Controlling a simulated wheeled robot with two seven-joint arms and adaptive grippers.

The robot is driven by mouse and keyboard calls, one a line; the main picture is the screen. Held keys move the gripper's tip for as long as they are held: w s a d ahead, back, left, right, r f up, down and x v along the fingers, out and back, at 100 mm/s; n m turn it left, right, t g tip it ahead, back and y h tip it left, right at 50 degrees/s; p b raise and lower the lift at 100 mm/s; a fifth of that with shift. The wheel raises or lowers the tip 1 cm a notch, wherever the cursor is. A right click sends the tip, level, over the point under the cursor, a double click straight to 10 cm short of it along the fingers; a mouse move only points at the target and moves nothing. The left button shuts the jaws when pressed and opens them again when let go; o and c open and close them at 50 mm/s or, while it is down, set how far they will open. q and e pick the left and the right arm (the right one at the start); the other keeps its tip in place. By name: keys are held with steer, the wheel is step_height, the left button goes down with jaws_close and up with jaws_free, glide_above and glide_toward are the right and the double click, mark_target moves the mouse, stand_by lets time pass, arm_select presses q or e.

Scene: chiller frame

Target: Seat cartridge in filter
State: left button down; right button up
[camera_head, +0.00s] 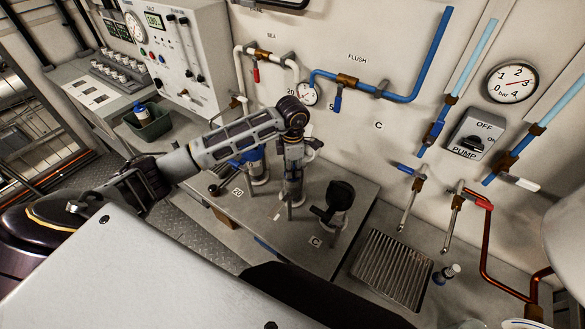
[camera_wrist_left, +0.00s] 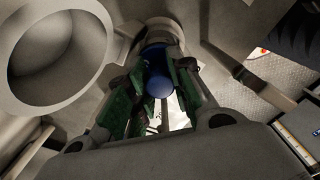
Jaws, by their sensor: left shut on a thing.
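My left gripper (camera_head: 292,178) points down over the low bench, among the filter stands. In the left wrist view, its green-padded fingers (camera_wrist_left: 157,98) are shut on a blue cylindrical piece (camera_wrist_left: 157,72), which I take for the cartridge. A grey ring-shaped part lies just beyond the blue piece; I cannot tell whether they touch. A filter stand with a blue part (camera_head: 257,165) is to the left of the gripper. A dark-topped filter stand (camera_head: 340,197) is to its right, by a label C. A large round grey opening (camera_wrist_left: 62,52) shows in the wrist view. My right gripper is not in view.
A green bin (camera_head: 150,128) with a bottle stands at the back left. Pipes and valves, such as the blue pipe (camera_head: 420,65), run along the wall behind. A drain grate (camera_head: 392,268) and a small bottle (camera_head: 446,273) are at the right. The bench front is fairly clear.

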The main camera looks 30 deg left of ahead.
arm_select(q)
steer(key=shift+f, duration=0.45)
steer(key=c, duration=1.3)
jaws_free()
steer(key=shift+o, duration=0.2)
step_height(320, 180, up, 9)
steer(key=shift+r+b, duration=0.2)
steer(key=shift+b, duration=0.9)
steer(key=shift+r, duration=1.45)
